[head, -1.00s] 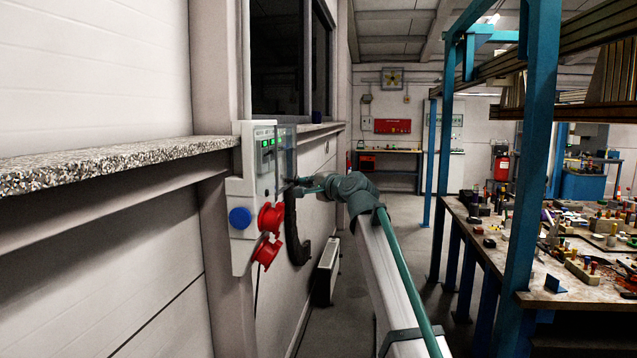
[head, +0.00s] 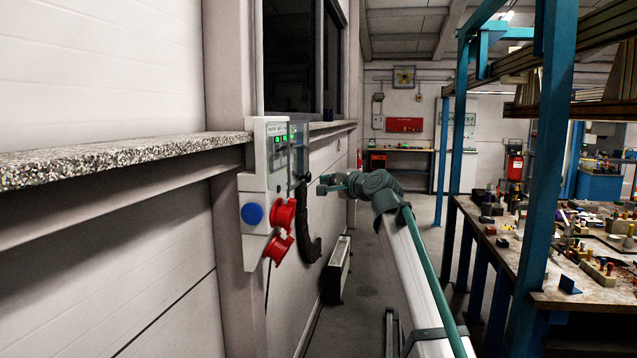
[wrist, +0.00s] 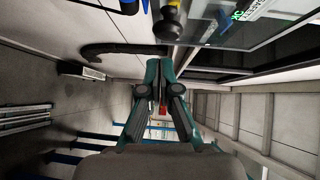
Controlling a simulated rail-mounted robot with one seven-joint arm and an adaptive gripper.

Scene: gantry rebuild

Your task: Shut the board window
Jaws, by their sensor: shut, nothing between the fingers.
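The grey board (head: 257,157) is fixed to the wall, with green lit displays, a blue socket and red sockets. Its clear window (head: 299,150) shows as a narrow pane at the board's far side and appears to stand out from the face; its exact angle is hard to read. In the wrist view the glass window (wrist: 225,32) fills the upper right, with a green display near it. My gripper (head: 322,186) is shut and empty, to the right of the board and apart from it. In the wrist view my gripper's fingers (wrist: 158,66) point towards the board side.
A black curved hose or cable (head: 306,225) hangs beside the red sockets (head: 280,230). A speckled sill (head: 120,158) runs along the wall at left. A radiator (head: 336,270) stands low beyond. A cluttered workbench (head: 540,298) and blue posts are at right. The aisle floor between is clear.

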